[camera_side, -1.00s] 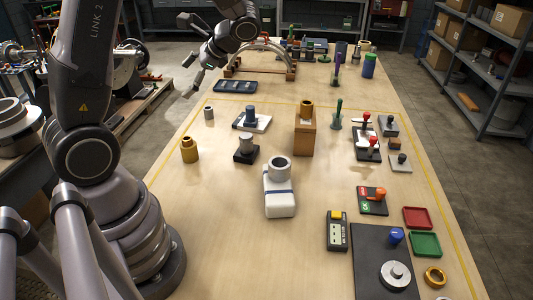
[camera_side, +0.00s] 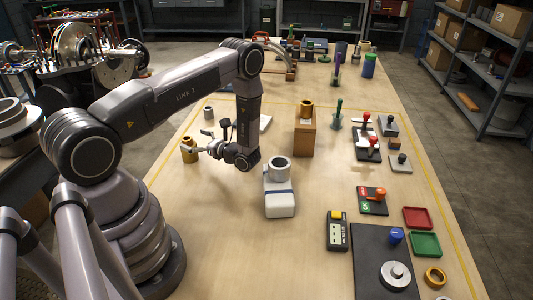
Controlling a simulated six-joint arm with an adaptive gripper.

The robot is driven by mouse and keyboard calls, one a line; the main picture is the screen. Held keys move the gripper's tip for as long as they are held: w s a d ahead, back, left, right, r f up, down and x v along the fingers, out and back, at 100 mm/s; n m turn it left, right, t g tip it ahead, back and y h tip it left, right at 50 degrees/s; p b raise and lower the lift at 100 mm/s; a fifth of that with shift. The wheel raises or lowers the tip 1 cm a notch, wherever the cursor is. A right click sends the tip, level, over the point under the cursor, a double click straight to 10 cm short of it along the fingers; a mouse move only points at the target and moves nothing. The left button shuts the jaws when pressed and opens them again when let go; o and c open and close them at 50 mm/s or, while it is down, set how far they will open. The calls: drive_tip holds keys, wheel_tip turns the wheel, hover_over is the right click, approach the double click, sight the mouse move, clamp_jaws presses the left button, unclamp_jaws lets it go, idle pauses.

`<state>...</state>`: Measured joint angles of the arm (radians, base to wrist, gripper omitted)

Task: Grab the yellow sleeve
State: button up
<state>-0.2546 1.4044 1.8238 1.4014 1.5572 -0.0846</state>
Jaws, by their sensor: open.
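The yellow sleeve (camera_side: 189,157) stands upright on the left part of the table, just inside the yellow line. My gripper (camera_side: 200,143) is low over the table at the sleeve's right side, with its fingers pointing left toward it. The gripper is open. One thin finger overlaps the sleeve in the picture; I cannot tell whether it touches. The sleeve is not visibly lifted or tilted.
A small grey cylinder (camera_side: 209,113) stands behind the sleeve. A white casing (camera_side: 280,197) with a grey ring lies right of my wrist. A tan block (camera_side: 304,137) with a brass ring stands farther back. My arm hides the small fixtures near the wrist. Table left-front is clear.

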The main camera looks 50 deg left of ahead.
wheel_tip(320, 180, down, 3)
drive_tip(key=shift+f, duration=0.15)
drive_tip(key=shift+s+a+f, duration=0.15)
drive_tip(key=shift+s+a, duration=0.1)
drive_tip(key=shift+a, duration=0.2)
drive_tip(key=shift+s+a+f, duration=0.15)
drive_tip(key=shift+s+a, duration=0.1)
drive_tip(key=shift+a, duration=0.2)
drive_tip(key=shift+s+a, duration=0.15)
drive_tip(key=shift+a, duration=0.3)
drive_tip(key=c, duration=1.3)
drive_tip(key=shift+r, duration=0.1)
drive_tip(key=shift+c, duration=0.2)
